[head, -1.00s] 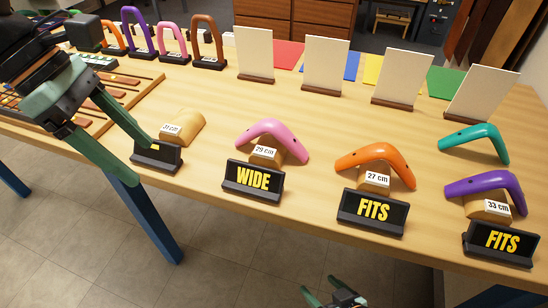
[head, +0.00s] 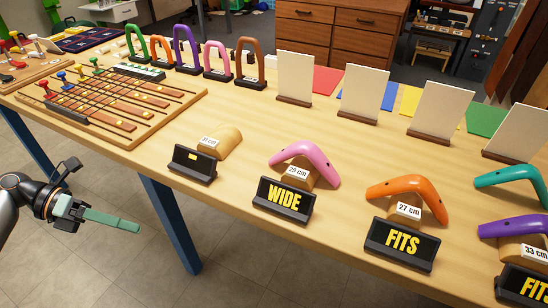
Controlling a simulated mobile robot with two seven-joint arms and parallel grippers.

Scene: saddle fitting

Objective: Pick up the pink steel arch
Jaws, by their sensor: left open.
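A pink arch (head: 306,160) rests across the wooden block labelled 29 cm, behind a black sign (head: 285,200) reading WIDE. Another pink arch (head: 217,62) stands upright in the back row, between a purple and a brown one. I cannot tell by sight which is steel. My left gripper (head: 112,219) is open and empty, off the table's front edge at the lower left, well left of the pink arch on the block. Its green fingers are seen nearly edge-on and overlap. My right gripper is out of view.
An orange arch (head: 408,190) on the 27 cm block stands right of the pink one, behind a FITS sign (head: 402,244). A bare 31 cm block (head: 227,143) is to its left. White panels (head: 378,93) stand behind. A stringed wooden board (head: 110,105) lies at the left.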

